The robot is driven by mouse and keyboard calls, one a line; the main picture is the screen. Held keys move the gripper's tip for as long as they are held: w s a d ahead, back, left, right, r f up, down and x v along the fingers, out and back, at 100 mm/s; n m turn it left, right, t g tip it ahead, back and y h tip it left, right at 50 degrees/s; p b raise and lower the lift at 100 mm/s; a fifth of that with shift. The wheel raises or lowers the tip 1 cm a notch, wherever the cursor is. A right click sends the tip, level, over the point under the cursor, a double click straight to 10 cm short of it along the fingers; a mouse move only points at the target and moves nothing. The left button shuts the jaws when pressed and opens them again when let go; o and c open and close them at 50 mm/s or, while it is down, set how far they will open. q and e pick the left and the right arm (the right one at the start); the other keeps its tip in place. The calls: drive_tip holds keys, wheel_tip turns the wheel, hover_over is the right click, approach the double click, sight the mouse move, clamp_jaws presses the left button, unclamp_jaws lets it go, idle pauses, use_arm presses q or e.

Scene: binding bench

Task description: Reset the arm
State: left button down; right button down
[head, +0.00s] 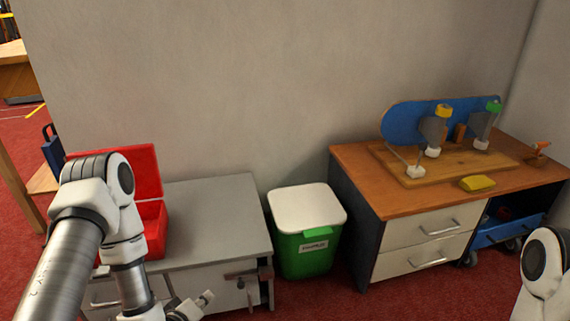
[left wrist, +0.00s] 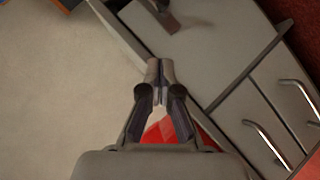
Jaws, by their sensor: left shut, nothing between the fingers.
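My left arm (head: 90,220) comes in from the left and bends down in front of the grey cabinet. In the left wrist view my left gripper (left wrist: 160,68) has its fingertips together, with nothing between them. It is above the grey cabinet, near the red box, part of which shows behind the fingers. Only a white joint of my right arm (head: 543,268) shows at the lower right; the right gripper is out of view.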

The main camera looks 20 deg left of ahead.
use_arm(q)
drive_tip(key=s+d+f+m+g+h+p, duration=0.2)
drive_tip(key=s+d+f+m+g, duration=0.25)
drive_tip(key=d, duration=0.35)
drive_tip(key=s+f+m+g+y, duration=0.1)
drive_tip(key=s+f+m+g, duration=0.2)
drive_tip(key=s, duration=0.5)
drive_tip(key=s+f+m+g+y, duration=0.1)
drive_tip(key=s+m+g, duration=0.2)
drive_tip(key=s+g, duration=0.35)
wheel_tip(320, 180, up, 38)
drive_tip(key=s+t+p, duration=0.1)
drive_tip(key=t+p, duration=0.1)
drive_tip(key=p, duration=3.6)
drive_tip(key=shift+d, duration=0.25)
drive_tip(key=shift+s+r, duration=0.1)
drive_tip(key=shift+s, duration=0.05)
